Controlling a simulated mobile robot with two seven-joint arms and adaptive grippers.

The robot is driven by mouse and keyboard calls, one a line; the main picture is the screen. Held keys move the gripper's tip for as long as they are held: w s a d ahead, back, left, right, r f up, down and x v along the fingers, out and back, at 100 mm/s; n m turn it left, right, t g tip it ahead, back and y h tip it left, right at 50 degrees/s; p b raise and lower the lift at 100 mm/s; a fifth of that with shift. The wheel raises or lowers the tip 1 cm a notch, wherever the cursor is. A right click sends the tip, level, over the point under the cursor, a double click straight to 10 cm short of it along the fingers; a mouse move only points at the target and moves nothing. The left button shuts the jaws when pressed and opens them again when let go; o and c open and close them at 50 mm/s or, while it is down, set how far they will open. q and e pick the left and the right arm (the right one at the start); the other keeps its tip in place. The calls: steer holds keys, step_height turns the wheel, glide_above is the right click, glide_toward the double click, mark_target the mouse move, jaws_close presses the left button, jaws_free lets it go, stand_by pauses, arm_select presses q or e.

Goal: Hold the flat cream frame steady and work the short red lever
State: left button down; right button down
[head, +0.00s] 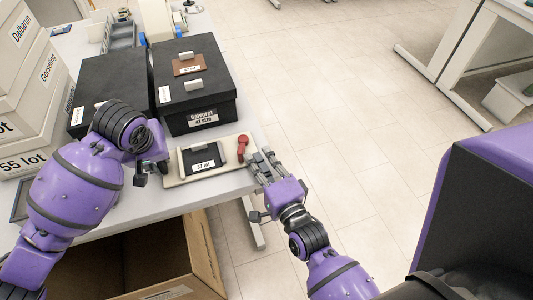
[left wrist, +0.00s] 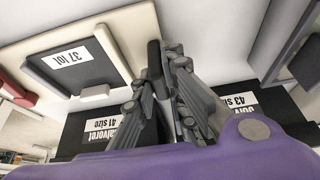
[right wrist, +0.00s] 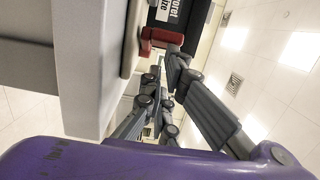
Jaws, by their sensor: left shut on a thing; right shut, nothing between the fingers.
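The flat cream frame (head: 222,173) lies near the front edge of the table, with a dark panel marked "37 lot" (head: 203,158) in it. The short red lever (head: 242,148) is at its right end. My left gripper (head: 152,172) is shut on the frame's left edge. In the left wrist view its fingers (left wrist: 166,55) meet the cream rim (left wrist: 118,28). My right gripper (head: 263,162) is shut and empty, just right of the lever at the table edge. In the right wrist view its fingertips (right wrist: 174,62) are close to the red lever (right wrist: 162,36); contact is unclear.
Two black boxes (head: 215,112) stand right behind the frame. Stacked white boxes (head: 28,95) are at the left of the table. An open cardboard box (head: 155,250) is below the front edge.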

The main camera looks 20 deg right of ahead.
steer(key=shift+s+a, duration=0.1)
steer(key=shift+a, duration=1.1)
steer(key=shift+a, duration=0.1)
steer(key=d, duration=0.1)
steer(key=s+d, duration=0.2)
steer(key=d, duration=0.1)
steer(key=s+a, duration=0.2)
steer(key=s, duration=0.7)
steer(key=w+d+n+g+y, duration=0.1)
steer(key=w+d+n+y, duration=0.2)
steer(key=d, duration=0.5)
steer(key=shift+y, duration=0.6)
steer(key=x, duration=0.8)
steer(key=shift+w+f, duration=0.1)
steer(key=w+a, duration=0.2)
steer(key=a, duration=0.1)
steer(key=shift+w+a+f, duration=0.1)
steer(key=shift+a, duration=0.45)
